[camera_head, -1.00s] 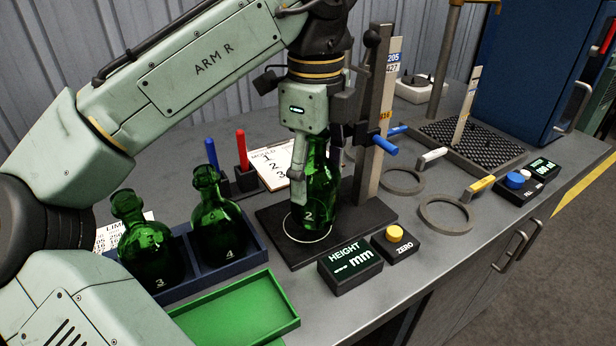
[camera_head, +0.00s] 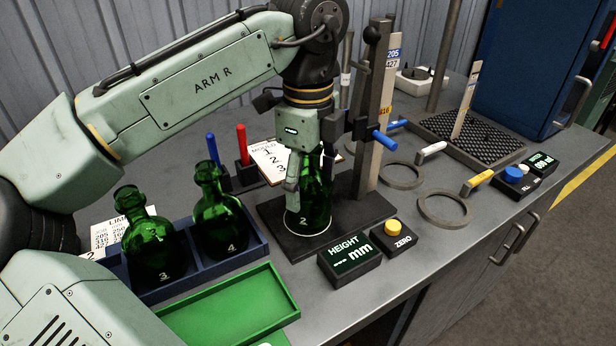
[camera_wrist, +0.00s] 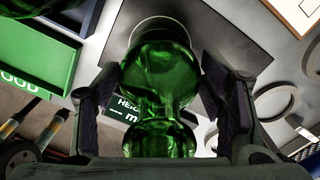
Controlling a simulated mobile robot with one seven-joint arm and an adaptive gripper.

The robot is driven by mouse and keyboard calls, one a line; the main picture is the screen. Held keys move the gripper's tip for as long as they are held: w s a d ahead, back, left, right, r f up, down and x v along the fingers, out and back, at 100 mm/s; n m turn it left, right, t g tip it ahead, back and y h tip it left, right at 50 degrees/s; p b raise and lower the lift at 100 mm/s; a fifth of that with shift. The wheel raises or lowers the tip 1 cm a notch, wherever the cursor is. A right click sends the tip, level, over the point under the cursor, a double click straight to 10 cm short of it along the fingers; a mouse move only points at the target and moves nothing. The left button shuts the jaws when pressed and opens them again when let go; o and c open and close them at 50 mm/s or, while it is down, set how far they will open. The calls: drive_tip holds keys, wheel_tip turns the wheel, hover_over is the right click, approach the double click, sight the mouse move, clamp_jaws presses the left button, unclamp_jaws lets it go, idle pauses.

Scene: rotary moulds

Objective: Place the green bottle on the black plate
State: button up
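The green bottle marked 2 (camera_head: 317,203) stands upright on the black plate (camera_head: 352,213) of the height gauge, its base inside the white ring. I cannot tell whether a sliver of space is left under it. My gripper (camera_head: 308,190) has its fingers low on both sides of this bottle. In the wrist view, the fingertips (camera_wrist: 160,68) meet both sides of the bottle's body (camera_wrist: 158,75), while its neck sits between the fingers with room around it. The bottle's top is partly hidden behind my gripper in the head view.
Green bottles 3 (camera_head: 152,250) and 4 (camera_head: 219,222) stand in a blue rack (camera_head: 262,250). A green tray (camera_head: 240,305) lies in front. The gauge post (camera_head: 375,115) rises close to my gripper. The height display (camera_head: 349,258) and zero button (camera_head: 393,229) stand before the plate.

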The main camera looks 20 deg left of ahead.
drive_tip(key=shift+o, duration=1.4)
wheel_tip(320, 180, up, 11)
drive_tip(key=p, duration=0.6)
drive_tip(key=shift+r, duration=0.75)
